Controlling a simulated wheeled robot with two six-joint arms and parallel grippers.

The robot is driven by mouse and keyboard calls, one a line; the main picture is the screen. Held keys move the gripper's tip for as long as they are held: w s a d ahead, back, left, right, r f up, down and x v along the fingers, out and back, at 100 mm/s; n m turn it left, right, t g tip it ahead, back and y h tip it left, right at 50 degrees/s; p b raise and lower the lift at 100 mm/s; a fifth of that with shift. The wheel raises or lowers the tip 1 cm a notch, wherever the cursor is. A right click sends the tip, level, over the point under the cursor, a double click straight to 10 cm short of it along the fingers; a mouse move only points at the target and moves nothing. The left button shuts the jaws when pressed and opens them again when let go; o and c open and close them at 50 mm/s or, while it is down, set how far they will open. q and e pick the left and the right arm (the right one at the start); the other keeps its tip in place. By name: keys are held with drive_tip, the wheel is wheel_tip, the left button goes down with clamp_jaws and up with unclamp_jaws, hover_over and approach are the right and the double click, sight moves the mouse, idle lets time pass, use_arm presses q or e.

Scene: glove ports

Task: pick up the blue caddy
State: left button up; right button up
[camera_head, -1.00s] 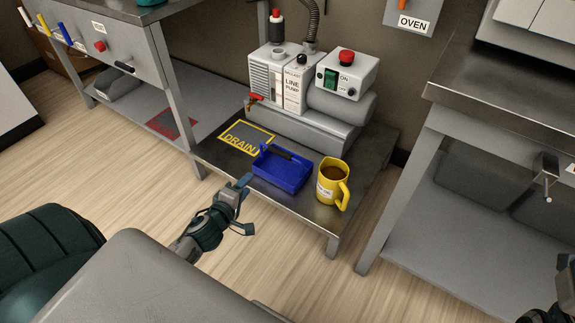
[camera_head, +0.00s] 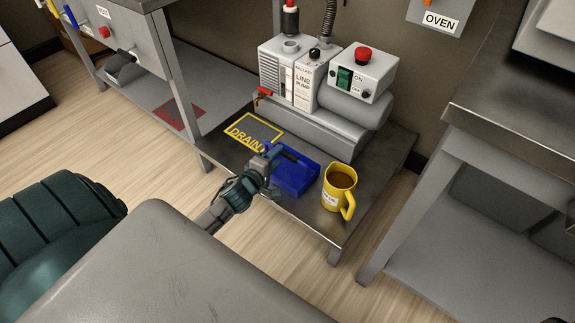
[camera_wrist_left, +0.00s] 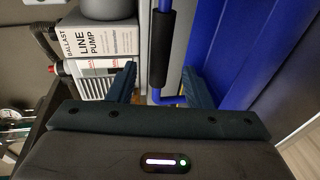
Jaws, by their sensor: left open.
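The blue caddy (camera_head: 297,180) sits on the low metal shelf, between the yellow DRAIN marking and a yellow mug. It has a bar handle with a black grip (camera_wrist_left: 162,48). My left gripper (camera_head: 271,163) is at the caddy's near left side in the head view and hides part of it. In the left wrist view, the left gripper (camera_wrist_left: 160,85) is open, with the handle showing between its two fingers. I cannot tell whether the handle is within finger reach. The caddy's blue wall (camera_wrist_left: 240,45) fills the right of that view. My right gripper is not clearly seen.
The yellow mug (camera_head: 340,186) with brown liquid stands close right of the caddy. The line pump (camera_head: 305,85) stands behind. The DRAIN marking (camera_head: 253,131) is left and bare. A table leg (camera_head: 187,100) rises at left; a steel bench (camera_head: 500,150) stands at right.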

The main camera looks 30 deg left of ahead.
use_arm(q)
drive_tip(key=w, duration=0.4)
drive_tip(key=shift+w+a+f, duration=0.15)
drive_tip(key=shift+f, duration=0.25)
clamp_jaws()
